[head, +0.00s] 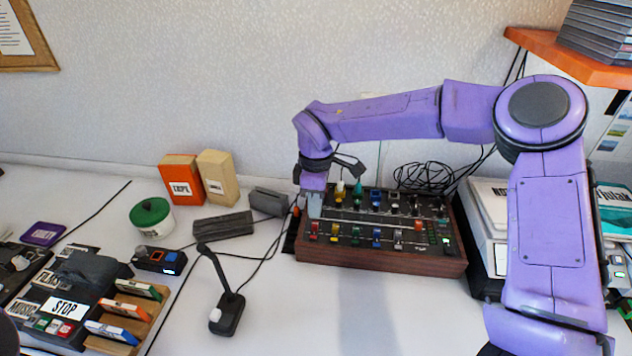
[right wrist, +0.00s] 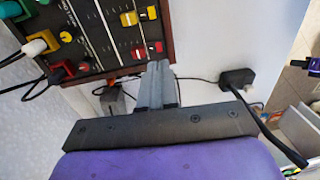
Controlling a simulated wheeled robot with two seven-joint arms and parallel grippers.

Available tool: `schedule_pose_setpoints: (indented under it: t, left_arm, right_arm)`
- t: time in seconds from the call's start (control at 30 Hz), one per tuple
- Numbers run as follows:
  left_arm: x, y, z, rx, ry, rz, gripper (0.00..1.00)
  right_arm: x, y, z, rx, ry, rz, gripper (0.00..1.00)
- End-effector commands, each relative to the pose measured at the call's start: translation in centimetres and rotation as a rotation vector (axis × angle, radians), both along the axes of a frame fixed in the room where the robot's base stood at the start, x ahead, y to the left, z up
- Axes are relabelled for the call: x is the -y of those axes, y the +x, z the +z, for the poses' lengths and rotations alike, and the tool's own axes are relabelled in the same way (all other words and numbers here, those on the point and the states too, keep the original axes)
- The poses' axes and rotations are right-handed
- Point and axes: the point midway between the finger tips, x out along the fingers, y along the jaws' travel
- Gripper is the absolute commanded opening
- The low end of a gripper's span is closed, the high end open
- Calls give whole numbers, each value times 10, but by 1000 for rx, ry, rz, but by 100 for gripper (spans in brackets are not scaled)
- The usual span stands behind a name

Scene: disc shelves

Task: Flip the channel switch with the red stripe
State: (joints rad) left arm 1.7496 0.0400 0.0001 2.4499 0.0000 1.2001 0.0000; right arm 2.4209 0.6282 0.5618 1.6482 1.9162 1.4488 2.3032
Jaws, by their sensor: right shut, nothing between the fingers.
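The mixer (head: 380,262) is a dark panel in a brown wooden case, with rows of coloured knobs and switches. The red-marked channel switch (head: 314,229) is at the left end of its front row. My right gripper (head: 314,208) is shut and empty over the mixer's left end, just behind the red-marked switch. The right wrist view shows its closed grey fingers (right wrist: 157,72); I cannot tell if they touch anything. My left gripper is out of view.
A desk microphone (head: 228,305) and a grey box (head: 222,226) stand left of the mixer. Black cables (head: 425,177) lie behind it. A white device (head: 488,215) stands to its right, partly behind my arm. The table in front of the mixer is clear.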

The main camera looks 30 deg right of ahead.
Motion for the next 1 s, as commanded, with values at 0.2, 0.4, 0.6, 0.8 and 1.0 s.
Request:
schedule_pose_setpoints:
  t: [0.2,0.4,0.6,0.8,1.0]
  left_arm:
    - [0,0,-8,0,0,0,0]
    - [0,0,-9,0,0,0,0]
    - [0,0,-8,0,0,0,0]
    - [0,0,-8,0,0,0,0]
    - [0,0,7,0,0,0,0]
  right_arm:
    - [2,4,45,7,-1,0,0]
    - [3,5,64,6,-1,1,0]
    - [3,5,65,6,-1,1,0]
    - [3,5,65,6,-1,1,0]
    - [3,5,80,7,0,1,0]
